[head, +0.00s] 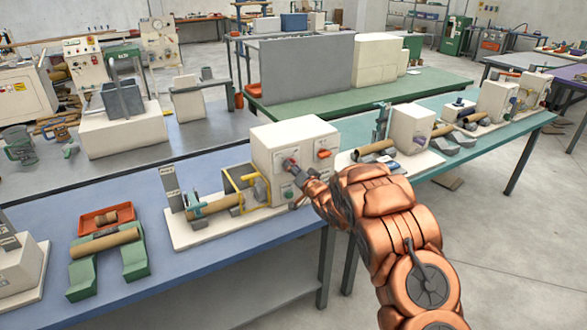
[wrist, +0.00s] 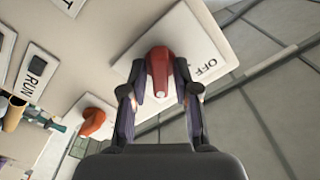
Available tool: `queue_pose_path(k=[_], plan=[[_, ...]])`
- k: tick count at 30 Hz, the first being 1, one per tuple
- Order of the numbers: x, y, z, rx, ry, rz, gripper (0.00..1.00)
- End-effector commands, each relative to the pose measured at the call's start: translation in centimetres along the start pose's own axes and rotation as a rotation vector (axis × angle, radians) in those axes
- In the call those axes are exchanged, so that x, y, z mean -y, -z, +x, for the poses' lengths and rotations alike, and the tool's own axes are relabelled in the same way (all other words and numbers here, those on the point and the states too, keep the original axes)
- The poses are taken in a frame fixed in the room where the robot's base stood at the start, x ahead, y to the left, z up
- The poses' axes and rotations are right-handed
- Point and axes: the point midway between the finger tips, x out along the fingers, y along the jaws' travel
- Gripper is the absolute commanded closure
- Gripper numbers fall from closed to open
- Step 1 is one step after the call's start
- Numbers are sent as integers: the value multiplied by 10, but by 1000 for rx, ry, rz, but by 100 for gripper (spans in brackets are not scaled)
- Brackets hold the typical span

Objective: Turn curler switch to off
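A red switch knob (wrist: 160,72) stands on a white plate labelled OFF (wrist: 203,58) in the wrist view. The knob's long side runs up and down the picture, and the OFF lettering is to its right. My gripper (wrist: 159,85) has one finger on each side of the knob, very near it. I cannot tell whether the fingers press on it. In the head view my gripper (head: 293,168) is at the front of the cream winder housing (head: 268,142), by the red switch. The fingers and palm hide part of the plate.
An orange-red knob (wrist: 93,122) sits on another plate to the left. A dark button by a RUN label (wrist: 23,88) is beyond it. In the head view a cardboard tube (head: 214,205) lies on the winder, left of the housing. The blue bench (head: 185,270) is clear in front.

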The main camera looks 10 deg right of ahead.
Motion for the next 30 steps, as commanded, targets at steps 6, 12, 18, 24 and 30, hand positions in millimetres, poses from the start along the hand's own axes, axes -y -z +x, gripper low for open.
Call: queue_pose_path(k=[6,12,18,24,30], plan=[[0,0,0,0,0,0,96],[0,0,0,0,0,0,100],[-2,0,0,-1,-1,-9,100],[-2,-1,0,-4,1,-72,100],[-5,-4,0,-3,1,-206,100]])
